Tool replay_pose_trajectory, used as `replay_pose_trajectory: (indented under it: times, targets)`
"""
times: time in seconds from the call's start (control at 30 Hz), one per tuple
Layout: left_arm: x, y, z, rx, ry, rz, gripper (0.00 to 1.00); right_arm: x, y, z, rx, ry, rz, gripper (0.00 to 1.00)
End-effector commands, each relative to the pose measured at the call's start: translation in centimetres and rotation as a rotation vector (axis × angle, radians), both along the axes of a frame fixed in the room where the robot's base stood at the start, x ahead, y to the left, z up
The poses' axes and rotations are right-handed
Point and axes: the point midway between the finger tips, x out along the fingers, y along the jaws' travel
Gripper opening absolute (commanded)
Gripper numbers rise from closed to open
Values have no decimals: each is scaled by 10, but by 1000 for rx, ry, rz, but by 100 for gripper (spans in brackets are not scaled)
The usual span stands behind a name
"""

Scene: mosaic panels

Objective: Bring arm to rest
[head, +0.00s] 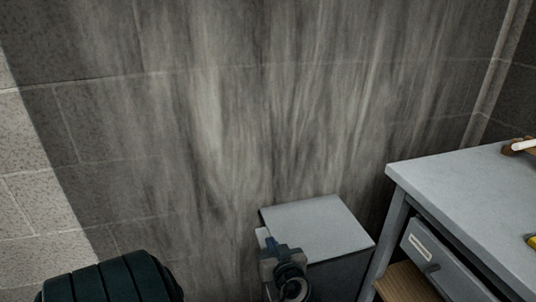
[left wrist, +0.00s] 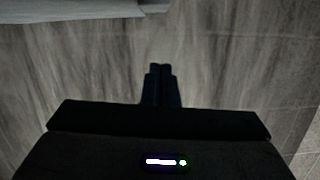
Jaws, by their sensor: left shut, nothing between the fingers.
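My left gripper (head: 271,244) shows at the bottom centre of the head view, small and dark, in front of a low grey box. Its narrow fingers also show in the left wrist view (left wrist: 160,72), side by side and shut, with nothing between them. The stained wall lies beyond the fingertips in that view. The gripper's dark body fills the lower part of the left wrist view. My right gripper is in neither view.
The grey box (head: 320,226) stands against the stained block wall (head: 250,110). A grey workbench (head: 460,185) with a drawer (head: 440,262) is at the right. A dark ribbed object (head: 112,282) is at the lower left.

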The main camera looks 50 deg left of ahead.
Motion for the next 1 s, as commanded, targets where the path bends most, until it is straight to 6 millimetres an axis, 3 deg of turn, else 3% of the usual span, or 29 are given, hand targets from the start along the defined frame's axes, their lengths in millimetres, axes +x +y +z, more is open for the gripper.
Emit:
replay_pose_trajectory:
  times: [0.2, 0.57, 0.77, 0.9, 1.0]
  targets:
    - [-5, -11, 3, 0, -1, 0, 0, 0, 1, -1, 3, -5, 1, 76]
    - [-7, -13, -1, -12, 22, -16, 0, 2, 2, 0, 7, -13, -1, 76]
    - [-25, -34, -45, -150, 231, -206, 0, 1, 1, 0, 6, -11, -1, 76]
    - [-49, -69, -82, -281, 424, -445, 0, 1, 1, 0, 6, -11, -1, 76]
    - [-66, -94, -98, -349, 519, -606, 0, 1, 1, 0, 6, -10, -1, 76]
